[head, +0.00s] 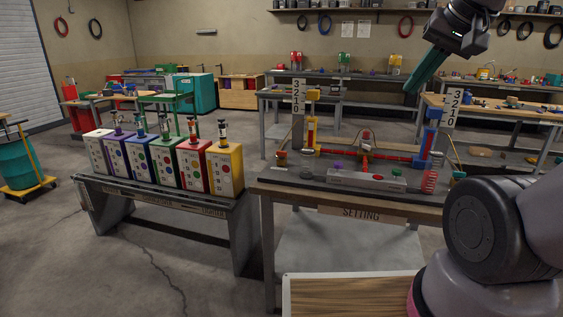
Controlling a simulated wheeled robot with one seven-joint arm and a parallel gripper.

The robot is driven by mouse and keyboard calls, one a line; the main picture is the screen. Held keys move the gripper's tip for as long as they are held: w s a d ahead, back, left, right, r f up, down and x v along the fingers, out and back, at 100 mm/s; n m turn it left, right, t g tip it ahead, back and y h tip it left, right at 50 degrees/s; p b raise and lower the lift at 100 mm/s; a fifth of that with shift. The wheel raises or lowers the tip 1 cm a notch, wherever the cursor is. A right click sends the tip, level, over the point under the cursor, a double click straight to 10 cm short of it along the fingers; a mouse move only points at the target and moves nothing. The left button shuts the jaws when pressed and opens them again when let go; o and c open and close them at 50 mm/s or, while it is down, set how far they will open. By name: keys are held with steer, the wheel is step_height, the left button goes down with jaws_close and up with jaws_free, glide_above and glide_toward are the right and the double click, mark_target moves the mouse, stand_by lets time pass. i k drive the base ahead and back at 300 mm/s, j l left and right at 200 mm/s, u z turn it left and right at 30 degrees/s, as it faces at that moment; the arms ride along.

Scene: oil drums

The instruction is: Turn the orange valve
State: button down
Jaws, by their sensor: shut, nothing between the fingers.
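I cannot pick out an orange valve for certain. Small purple and green knobs sit on a grey bar (366,182) in front. My gripper (409,88) is at the upper right, its teal fingers pointing down-left and shut, with nothing held. In the picture it appears above the rig, apart from it.
Several coloured boxes (190,168) with dark-topped fittings stand on a bench (165,196) to the left. A teal drum (20,165) sits on a yellow cart at the far left. Tables stand behind the rig. A wood-topped surface (350,297) is at the bottom; open floor lies left.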

mark_target(283, 154)
steer(key=i+j, duration=0.8)
steer(key=i, duration=0.15)
steer(key=j+u, duration=0.05)
